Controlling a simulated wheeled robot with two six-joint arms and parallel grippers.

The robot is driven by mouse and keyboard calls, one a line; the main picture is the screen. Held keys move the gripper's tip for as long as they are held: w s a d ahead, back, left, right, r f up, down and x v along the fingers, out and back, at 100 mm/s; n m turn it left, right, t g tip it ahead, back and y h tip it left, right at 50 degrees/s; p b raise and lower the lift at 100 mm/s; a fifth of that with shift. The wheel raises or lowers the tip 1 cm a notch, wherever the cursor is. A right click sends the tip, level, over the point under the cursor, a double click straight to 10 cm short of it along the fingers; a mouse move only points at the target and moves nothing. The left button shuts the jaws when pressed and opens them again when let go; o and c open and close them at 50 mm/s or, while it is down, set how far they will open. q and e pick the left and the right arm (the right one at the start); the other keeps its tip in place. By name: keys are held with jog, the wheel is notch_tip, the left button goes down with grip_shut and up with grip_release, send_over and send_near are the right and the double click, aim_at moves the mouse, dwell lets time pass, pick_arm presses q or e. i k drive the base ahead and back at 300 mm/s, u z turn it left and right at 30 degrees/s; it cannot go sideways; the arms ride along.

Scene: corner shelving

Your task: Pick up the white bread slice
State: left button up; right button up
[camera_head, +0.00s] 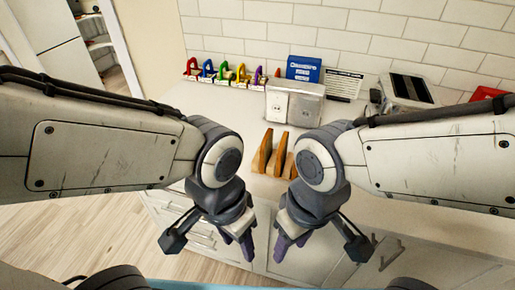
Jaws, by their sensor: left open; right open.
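Several upright brown-edged slices, which look like bread (263,152), stand in a row on the white counter in the middle of the head view. I cannot tell which one is the white bread slice; the right end of the row is partly hidden by my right arm. My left gripper (210,243) is open and empty, in front of the counter and lower left of the slices. My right gripper (321,246) is open and empty, in front of the counter and lower right of them. Neither gripper touches the slices.
Behind the slices stands a silver box-like appliance (293,104). A blue box (304,69), a dark-topped silver appliance (408,91) and a row of colourful looped items (224,73) line the tiled wall. The white counter (205,103) is clear left of the silver box.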

aim_at(266, 150)
jog(key=k, duration=0.5)
jog(key=u, duration=1.05)
jog(key=i, duration=1.05)
jog(key=z, duration=1)
